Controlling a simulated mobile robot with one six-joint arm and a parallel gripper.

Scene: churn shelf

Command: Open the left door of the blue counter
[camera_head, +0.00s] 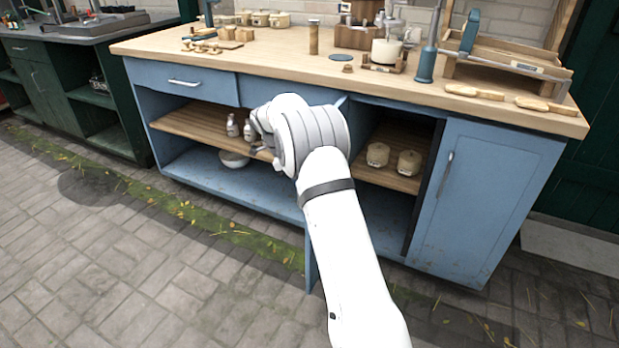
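The blue counter (190,172) stands across the middle of the view. A narrow blue door panel (309,262), seen nearly edge-on, juts out from its middle beside my forearm; it appears to be the left door, swung open. Most of that panel and its handle are hidden behind my arm. To its right the compartment is open, with two jars (409,162) on a wooden shelf. My gripper (262,132) is in front of the left open shelf, left of the panel. My wrist covers much of it, so its fingers and any contact are unclear.
The right door (488,195) with a vertical handle looks shut. Small bottles (232,126) and a bowl (234,159) sit in the left shelves. The wooden top holds boards, jars and tools. A dark green cabinet (60,95) stands left. The paved floor in front is clear.

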